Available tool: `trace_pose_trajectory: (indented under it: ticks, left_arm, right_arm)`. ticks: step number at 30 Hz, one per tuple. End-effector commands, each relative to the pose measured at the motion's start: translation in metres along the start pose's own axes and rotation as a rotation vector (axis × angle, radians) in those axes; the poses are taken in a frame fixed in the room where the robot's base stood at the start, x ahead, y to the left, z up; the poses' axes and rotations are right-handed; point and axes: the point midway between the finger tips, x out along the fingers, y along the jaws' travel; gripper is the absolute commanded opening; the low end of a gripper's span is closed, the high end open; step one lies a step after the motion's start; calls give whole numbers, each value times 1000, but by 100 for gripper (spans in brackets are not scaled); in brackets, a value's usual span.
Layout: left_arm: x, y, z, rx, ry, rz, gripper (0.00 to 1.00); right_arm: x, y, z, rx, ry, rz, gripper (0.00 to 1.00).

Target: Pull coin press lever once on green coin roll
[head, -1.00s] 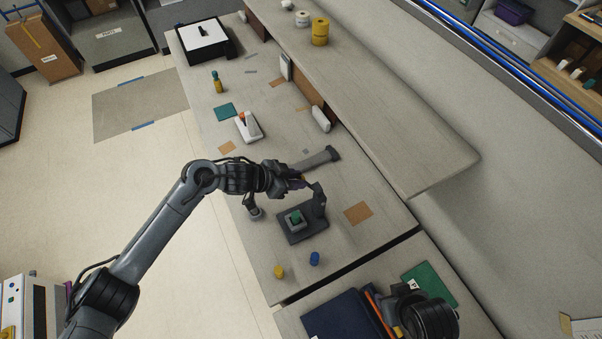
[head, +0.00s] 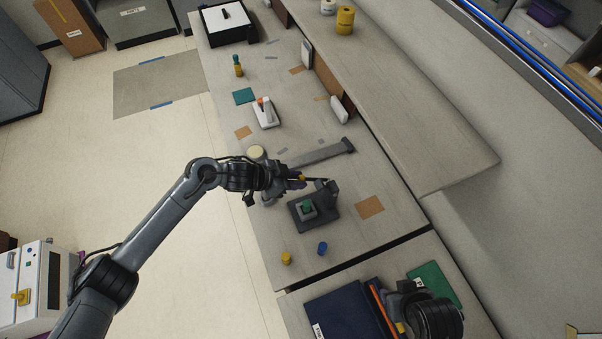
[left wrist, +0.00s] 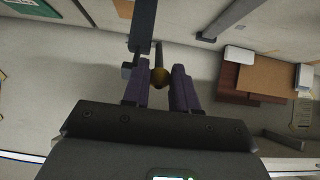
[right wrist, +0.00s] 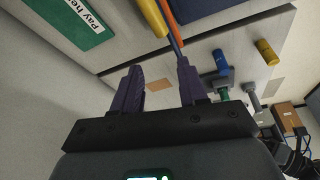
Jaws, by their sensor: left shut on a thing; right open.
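The dark coin press (head: 332,217) stands on the counter, with the green coin roll (head: 307,206) upright in the pale holder on its base. Its lever (head: 321,181) reaches left from the top of the post. My left gripper (head: 299,180) is shut at the lever's free end, above the press's back left. In the left wrist view, its purple fingers (left wrist: 160,88) hold a round yellow-brown knob (left wrist: 160,77) between them. My right gripper (head: 398,312) is open and empty, low in the head view; its spread fingers also show in the right wrist view (right wrist: 160,85).
A yellow roll (head: 286,258) and a blue roll (head: 322,248) stand near the press. A long grey bar (head: 320,155) lies behind my left gripper. A dark blue folder (head: 345,315) and a green sign (head: 438,283) are by my right gripper. A raised shelf (head: 420,120) runs along the right.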

Motion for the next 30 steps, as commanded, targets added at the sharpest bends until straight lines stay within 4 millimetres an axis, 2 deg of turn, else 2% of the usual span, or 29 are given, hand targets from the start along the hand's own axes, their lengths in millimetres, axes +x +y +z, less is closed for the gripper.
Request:
trace_pose_trajectory:
  ticks: [1, 4, 17, 30]
  left_arm:
    - [0, 0, 8, -2, -6, -1, 8]
    - [0, 0, 13, -1, -4, -1, 8]
    - [0, 0, 17, 0, -3, 0, 8]
    - [10, 0, 50, -1, -4, -1, 8]
  right_arm:
    - [1, 0, 0, 1, 0, -1, 43]
    - [2, -1, 0, 2, 0, -2, 43]
    - [3, -2, 0, 8, 1, -6, 43]
    - [15, -2, 4, 5, 0, -4, 43]
